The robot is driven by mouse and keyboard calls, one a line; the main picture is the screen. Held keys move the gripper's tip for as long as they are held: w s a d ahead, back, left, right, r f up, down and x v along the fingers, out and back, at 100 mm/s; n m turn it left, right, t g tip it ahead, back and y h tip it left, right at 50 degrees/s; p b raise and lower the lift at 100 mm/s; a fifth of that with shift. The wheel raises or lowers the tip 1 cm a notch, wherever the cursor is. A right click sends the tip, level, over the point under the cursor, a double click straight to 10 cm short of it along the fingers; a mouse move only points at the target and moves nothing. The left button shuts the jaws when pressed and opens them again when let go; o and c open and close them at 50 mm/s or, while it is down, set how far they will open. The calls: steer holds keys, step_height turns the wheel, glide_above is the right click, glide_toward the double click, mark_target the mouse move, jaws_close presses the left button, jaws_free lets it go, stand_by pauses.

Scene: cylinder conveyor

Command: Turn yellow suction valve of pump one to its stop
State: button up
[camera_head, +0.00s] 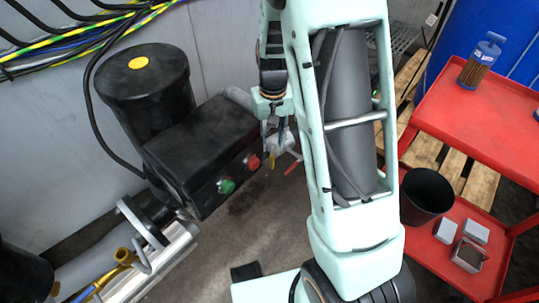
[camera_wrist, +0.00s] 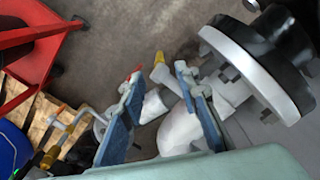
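A yellow valve handle (camera_wrist: 159,60) shows in the wrist view, between and just beyond my fingertips; contact cannot be made out. In the head view it is a small yellow piece (camera_head: 272,162) just under my gripper (camera_head: 271,143). My gripper (camera_wrist: 158,76) is open, its blue-padded fingers either side of pale pipework (camera_wrist: 181,132). The pump (camera_head: 200,150) is a black motor with a yellow dot on its cap, left of my gripper. A red handle (camera_head: 293,168) sits right of the yellow one; its tip (camera_wrist: 134,71) shows behind my left finger.
A round flange (camera_wrist: 255,72) stands close right of my fingers. Green (camera_head: 226,186) and red (camera_head: 254,162) buttons are on the pump's box. A brass fitting (camera_head: 125,257) is at lower left. A red cart (camera_head: 490,120) and wooden pallet (camera_head: 478,185) stand right.

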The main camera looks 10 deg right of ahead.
mark_target(272, 160)
step_height(272, 160, down, 10)
steer(key=b, duration=0.3)
steer(key=shift+r, duration=0.25)
jaws_close()
